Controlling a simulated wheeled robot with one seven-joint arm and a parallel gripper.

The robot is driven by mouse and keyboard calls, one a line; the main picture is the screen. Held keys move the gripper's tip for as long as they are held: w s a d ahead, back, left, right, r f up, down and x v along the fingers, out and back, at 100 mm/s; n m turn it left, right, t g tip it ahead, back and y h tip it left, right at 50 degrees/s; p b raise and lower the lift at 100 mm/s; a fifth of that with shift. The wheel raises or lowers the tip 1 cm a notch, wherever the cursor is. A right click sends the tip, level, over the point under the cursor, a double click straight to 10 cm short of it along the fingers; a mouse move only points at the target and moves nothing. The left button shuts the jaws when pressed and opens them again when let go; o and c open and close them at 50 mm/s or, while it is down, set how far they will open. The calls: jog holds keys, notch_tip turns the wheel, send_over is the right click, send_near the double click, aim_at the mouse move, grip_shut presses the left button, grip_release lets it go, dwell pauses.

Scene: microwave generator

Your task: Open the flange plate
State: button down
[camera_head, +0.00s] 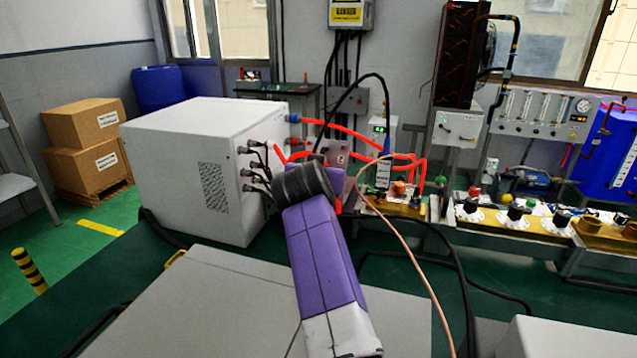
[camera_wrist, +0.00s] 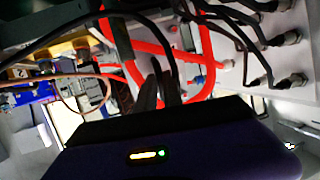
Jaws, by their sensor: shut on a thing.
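My gripper (camera_wrist: 161,90) shows in the wrist view as two dark fingers close together, shut on a thin dark part that I take to be the flange plate's edge or handle. The held part is mostly hidden between the fingers. In the head view my purple arm and black wrist cover the fingertips. Behind the wrist a pinkish-grey panel (camera_head: 333,148) with small round fittings shows partly, among red hoses. I cannot tell how far the flange plate stands open.
A white cabinet (camera_head: 175,165) with several cable plugs stands left of my wrist. Red hoses (camera_head: 375,137) and a black cable loop close around the gripper. A yellow bench (camera_head: 470,213) with valves runs along the right. A grey flat top (camera_head: 215,305) lies in front.

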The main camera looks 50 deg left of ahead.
dwell(0.4)
jog(key=c, duration=1.5)
grip_release()
